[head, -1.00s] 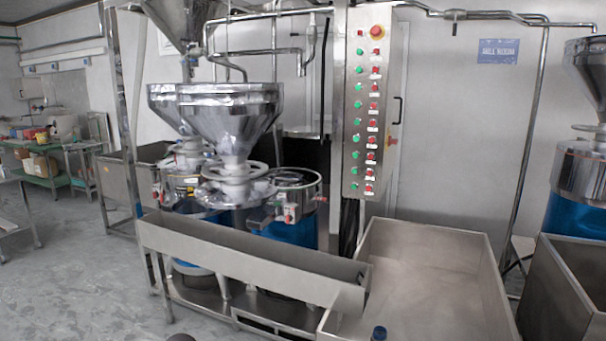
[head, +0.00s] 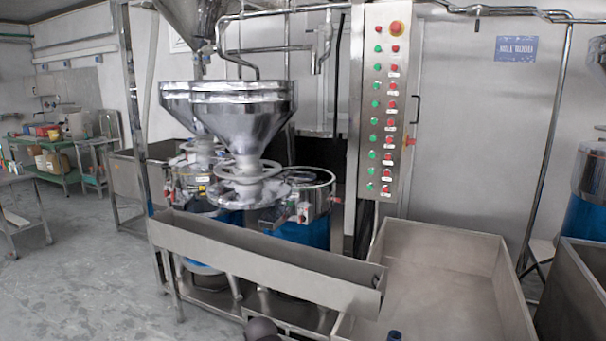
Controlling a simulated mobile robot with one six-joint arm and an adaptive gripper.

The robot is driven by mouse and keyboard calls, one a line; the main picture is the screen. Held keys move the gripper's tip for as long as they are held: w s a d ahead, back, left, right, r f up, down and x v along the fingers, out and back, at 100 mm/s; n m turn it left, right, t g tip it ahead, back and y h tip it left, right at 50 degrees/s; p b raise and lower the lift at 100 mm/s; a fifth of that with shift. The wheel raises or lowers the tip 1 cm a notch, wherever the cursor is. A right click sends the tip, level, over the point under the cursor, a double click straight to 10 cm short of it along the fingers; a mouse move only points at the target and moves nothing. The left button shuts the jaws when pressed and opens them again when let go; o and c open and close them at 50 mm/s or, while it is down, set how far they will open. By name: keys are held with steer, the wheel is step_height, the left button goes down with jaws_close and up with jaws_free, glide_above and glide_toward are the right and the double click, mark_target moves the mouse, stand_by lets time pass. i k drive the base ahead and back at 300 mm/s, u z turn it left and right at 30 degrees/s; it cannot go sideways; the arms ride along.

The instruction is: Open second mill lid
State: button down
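In the head view, a steel mill with a wide cone-shaped hopper (head: 228,110) stands left of centre. Its round lid (head: 240,193), with a ring-shaped handwheel, sits below the hopper spout and looks closed. To its right is another blue-bodied mill (head: 304,205) with a ring-shaped rail on top. A further mill (head: 193,178) stands behind on the left, partly hidden. I cannot tell which one is the second mill. My gripper cannot be made out; only a dark rounded shape and a small dark-blue shape show at the bottom edge.
A long steel trough (head: 265,262) runs in front of the mills. A large open steel bin (head: 440,270) stands right of it. A button panel (head: 385,105) rises behind the bin. Another mill (head: 585,215) is at the right edge. The floor (head: 85,270) at left is clear.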

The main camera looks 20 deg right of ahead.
mark_target(245, 116)
steer(key=u, duration=0.05)
steer(key=i, duration=1)
steer(key=z, duration=0.05)
